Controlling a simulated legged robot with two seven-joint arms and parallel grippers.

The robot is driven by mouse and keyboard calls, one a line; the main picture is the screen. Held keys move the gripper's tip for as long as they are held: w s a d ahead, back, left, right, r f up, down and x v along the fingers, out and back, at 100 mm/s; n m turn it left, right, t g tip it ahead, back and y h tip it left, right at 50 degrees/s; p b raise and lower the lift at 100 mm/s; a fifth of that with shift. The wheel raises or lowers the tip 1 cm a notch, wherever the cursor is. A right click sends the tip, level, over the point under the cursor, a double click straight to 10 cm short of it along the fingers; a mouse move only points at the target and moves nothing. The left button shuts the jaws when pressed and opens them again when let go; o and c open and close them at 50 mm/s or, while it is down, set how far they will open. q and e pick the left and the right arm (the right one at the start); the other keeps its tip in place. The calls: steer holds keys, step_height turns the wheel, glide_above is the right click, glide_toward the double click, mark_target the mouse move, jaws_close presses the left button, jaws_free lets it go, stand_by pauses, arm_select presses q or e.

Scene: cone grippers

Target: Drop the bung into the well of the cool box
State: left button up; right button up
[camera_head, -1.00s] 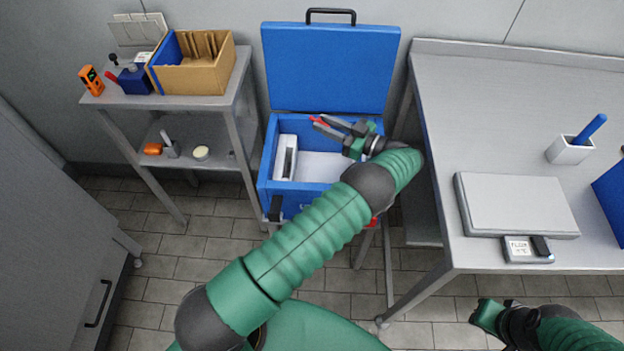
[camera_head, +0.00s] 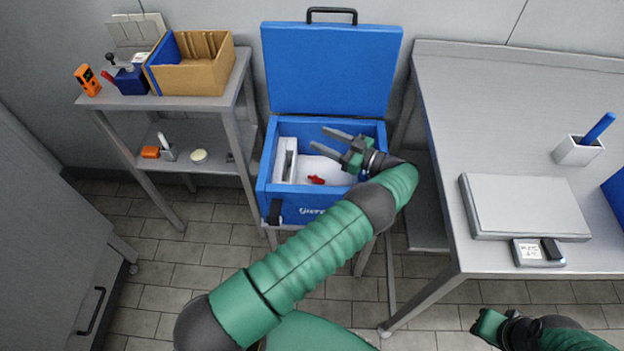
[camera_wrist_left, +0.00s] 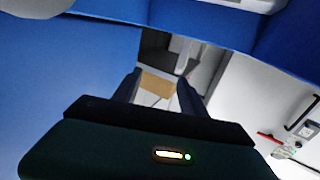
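The blue cool box (camera_head: 262,168) stands with its lid (camera_head: 330,68) raised. The red bung (camera_head: 316,180) lies inside it, on the pale floor of the well (camera_head: 312,167). My left gripper (camera_head: 334,140) is above the box opening, its two fingers apart and nothing between them; the bung is below and apart from it. In the left wrist view the gripper fingers (camera_wrist_left: 158,88) are also spread and empty. My right gripper (camera_head: 476,322) is at the bottom right, away from the box; its fingers are too small and dark to read.
A white block (camera_head: 286,160) stands inside the box at the left. A grey shelf stand (camera_head: 180,102) on the left holds a cardboard bin (camera_head: 200,80). The steel table (camera_head: 450,110) on the right carries a scale (camera_head: 522,205) and a white cup (camera_head: 576,152).

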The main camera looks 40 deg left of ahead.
arm_select(q)
steer(key=shift+r, duration=0.1)
steer(key=s+d+r+p, duration=0.2)
steer(key=s+d, duration=0.2)
steer(key=s, duration=0.3)
steer(key=s+d+r+p, duration=0.2)
steer(key=s+d, duration=0.2)
steer(key=s, duration=0.2)
steer(key=shift+s+r, duration=0.35)
steer(key=shift+s, duration=0.05)
